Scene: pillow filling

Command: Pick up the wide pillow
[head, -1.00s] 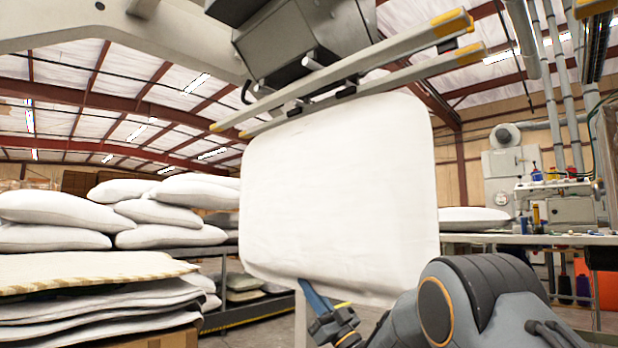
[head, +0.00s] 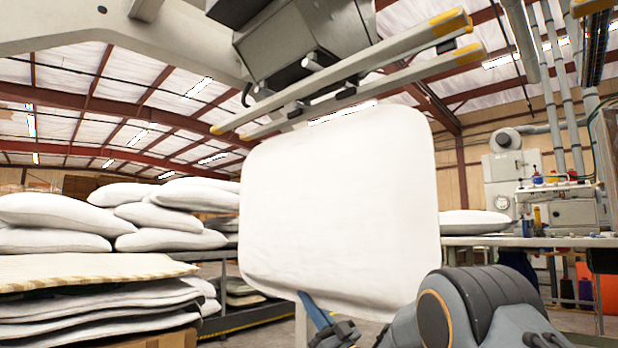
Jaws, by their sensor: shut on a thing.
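The wide white pillow (head: 340,205) is upright in the middle of the head view, its broad face toward me. A blue finger shows against the fabric; the other finger is hidden behind the pillow.
Filled white pillows (head: 60,213) are stacked on the left, behind a pile of flat covers (head: 90,300). A workbench (head: 520,241) with another pillow (head: 474,222) and tools stands at the right. The machine's bars hang close above the held pillow.

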